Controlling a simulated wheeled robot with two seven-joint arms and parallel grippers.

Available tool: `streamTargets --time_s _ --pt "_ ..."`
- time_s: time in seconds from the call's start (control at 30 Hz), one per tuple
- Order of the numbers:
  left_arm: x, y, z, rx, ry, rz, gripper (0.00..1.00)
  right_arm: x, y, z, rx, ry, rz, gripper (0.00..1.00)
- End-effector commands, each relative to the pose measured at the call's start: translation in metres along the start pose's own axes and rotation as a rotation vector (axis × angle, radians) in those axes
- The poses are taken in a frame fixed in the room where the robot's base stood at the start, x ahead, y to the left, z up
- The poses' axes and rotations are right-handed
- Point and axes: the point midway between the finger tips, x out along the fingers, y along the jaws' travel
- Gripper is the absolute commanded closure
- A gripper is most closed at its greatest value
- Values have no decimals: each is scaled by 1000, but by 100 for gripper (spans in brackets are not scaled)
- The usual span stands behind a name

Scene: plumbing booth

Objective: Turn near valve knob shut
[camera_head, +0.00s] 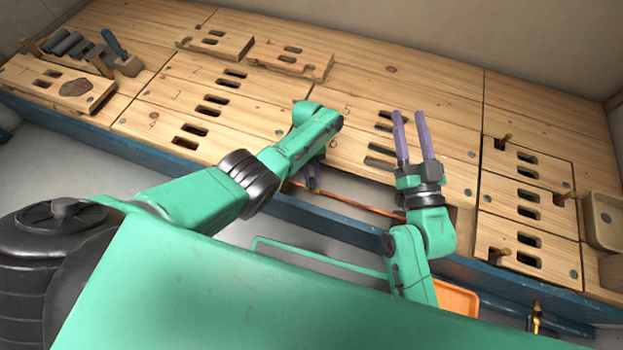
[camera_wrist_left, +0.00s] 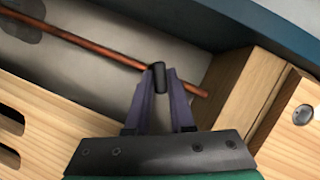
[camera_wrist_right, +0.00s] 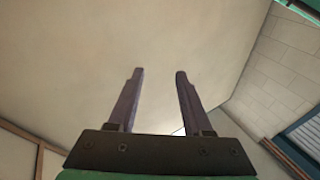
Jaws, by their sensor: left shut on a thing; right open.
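A small black valve knob (camera_wrist_left: 158,77) shows in the left wrist view, over a copper pipe (camera_wrist_left: 100,50). My left gripper (camera_wrist_left: 164,85) is shut on the knob, with its purple fingers on either side of it. In the head view my left gripper (camera_head: 314,174) is mostly behind its own arm, by the opening at the bench's front edge, and I cannot make out the knob there. How far the knob is turned is not clear. My right gripper (camera_head: 411,135) is open and empty, its fingers pointing up; it also shows in the right wrist view (camera_wrist_right: 158,80).
The wooden bench (camera_head: 440,100) has slotted panels. A mallet (camera_head: 122,55) and a row of grey cylinders (camera_head: 75,45) are at the back left. Short brass-coloured pieces (camera_head: 562,199) stand on the right panels. A wooden bin (camera_head: 604,220) is at far right, an orange tray (camera_head: 457,298) below.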

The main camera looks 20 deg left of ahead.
Motion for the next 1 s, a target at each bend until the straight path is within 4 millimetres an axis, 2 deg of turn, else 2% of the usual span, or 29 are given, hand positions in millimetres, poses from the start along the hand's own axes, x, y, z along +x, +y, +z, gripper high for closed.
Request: streamTargets --time_s 0.1,0.2,0.4,0.5,0.7,1.0 --pt "3 1 0 99 -3 -43 100 18 -2 -45 -36 141 -19 50" --pt "3 2 0 181 -2 -76 100 26 -4 -78 -61 240 -34 50" --pt "2 2 1 318 -3 -133 100 32 -10 -126 -97 383 -56 50" --pt "2 3 1 369 -4 -154 100 33 -13 -142 -108 431 -63 50" --pt "2 2 1 435 -4 -181 100 33 -16 -161 -123 487 -72 50" --pt "2 2 2 465 -3 -193 100 32 -17 -170 -129 513 -75 50"
